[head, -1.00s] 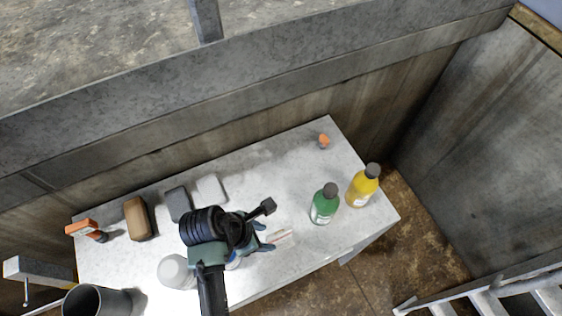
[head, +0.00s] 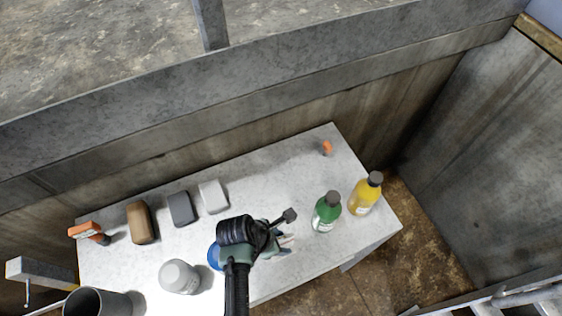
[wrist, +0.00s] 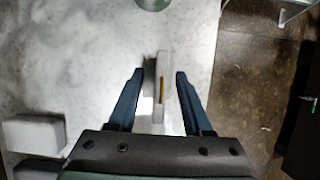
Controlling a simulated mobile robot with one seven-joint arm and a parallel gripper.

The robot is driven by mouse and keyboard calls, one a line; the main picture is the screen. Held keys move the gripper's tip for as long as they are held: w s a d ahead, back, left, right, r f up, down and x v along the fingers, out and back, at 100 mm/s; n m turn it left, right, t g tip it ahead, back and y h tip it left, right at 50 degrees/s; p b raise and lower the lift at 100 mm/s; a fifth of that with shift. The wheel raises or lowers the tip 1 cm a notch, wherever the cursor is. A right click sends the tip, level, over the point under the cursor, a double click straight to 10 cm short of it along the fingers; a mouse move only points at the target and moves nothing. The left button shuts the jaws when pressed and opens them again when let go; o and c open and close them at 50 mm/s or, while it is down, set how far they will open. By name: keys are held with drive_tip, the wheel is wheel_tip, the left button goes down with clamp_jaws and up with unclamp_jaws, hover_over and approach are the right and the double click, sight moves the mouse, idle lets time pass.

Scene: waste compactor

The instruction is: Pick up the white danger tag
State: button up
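The white danger tag (wrist: 162,112) shows in the wrist view as a narrow pale piece with a small yellow strip. It lies on the white table between the two blue fingers of my gripper (wrist: 158,73). The fingers are open, with a visible gap on each side of the tag. I cannot tell how high they are above the tabletop. In the head view my gripper (head: 281,246) is over the table's front edge area, and the tag (head: 288,240) is mostly hidden by it.
A green bottle (head: 326,213) and a yellow bottle (head: 364,195) stand to the right. White (head: 213,196), dark grey (head: 181,208) and brown (head: 141,222) blocks lie behind left. A white bottle (head: 178,276) and a partly hidden blue object (head: 214,256) are left. The table's back middle is clear.

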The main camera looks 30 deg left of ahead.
clamp_jaws()
drive_tip(key=shift+r, duration=0.15)
